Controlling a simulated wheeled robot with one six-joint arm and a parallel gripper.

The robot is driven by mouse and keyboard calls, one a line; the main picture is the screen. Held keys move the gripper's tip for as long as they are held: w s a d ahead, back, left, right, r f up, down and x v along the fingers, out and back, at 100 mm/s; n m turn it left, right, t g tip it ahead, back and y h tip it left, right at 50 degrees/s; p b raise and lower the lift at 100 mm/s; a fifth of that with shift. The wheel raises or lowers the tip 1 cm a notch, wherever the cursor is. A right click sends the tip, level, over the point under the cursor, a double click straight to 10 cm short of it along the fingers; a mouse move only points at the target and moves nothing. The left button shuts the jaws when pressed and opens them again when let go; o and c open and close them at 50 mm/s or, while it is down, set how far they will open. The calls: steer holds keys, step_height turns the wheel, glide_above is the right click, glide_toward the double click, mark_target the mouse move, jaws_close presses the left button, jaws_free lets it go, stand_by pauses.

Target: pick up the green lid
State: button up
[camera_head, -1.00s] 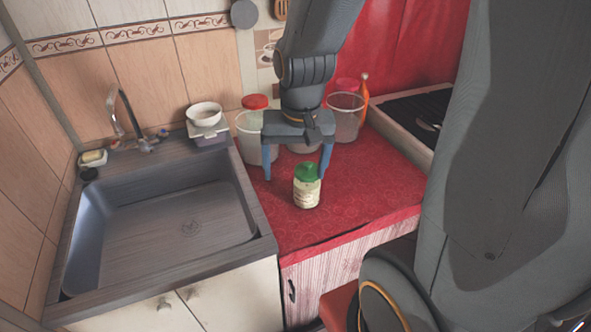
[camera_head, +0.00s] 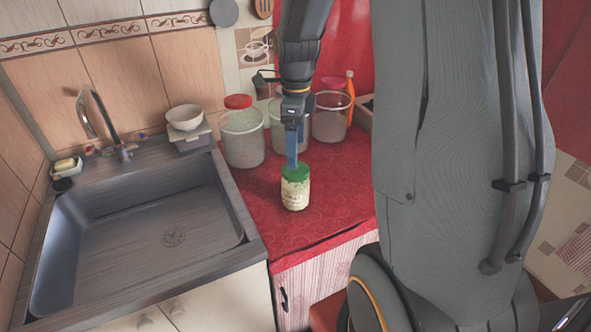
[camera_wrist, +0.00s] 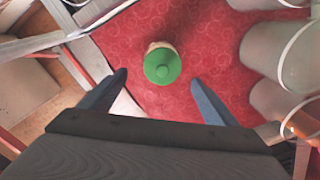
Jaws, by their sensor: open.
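The green lid (camera_head: 295,172) sits on top of a small pale jar (camera_head: 295,194) that stands upright on the red counter. In the wrist view the round green lid (camera_wrist: 162,66) has a knob in its middle and lies just beyond the fingertips, centred between them. My gripper (camera_head: 292,166) is seen edge-on in the head view, pointing down over the lid and hiding part of it. In the wrist view my gripper (camera_wrist: 159,78) has its two blue fingers wide apart with nothing between them. I cannot tell whether a finger touches the lid.
Several clear containers, one with a red lid (camera_head: 238,101), stand behind the jar. A grey sink (camera_head: 150,225) lies to the left, with a white bowl (camera_head: 184,117) at its back corner. The red counter (camera_head: 265,225) is bare around the jar and ends at a front edge.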

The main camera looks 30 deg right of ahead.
steer(key=shift+w+f+p, duration=0.15)
steer(key=shift+f+p, duration=0.4)
steer(key=shift+f, duration=1.1)
steer(key=shift+w+f+p, duration=0.15)
steer(key=shift+f+p, duration=0.4)
steer(key=shift+f, duration=1.1)
steer(key=c, duration=1.1)
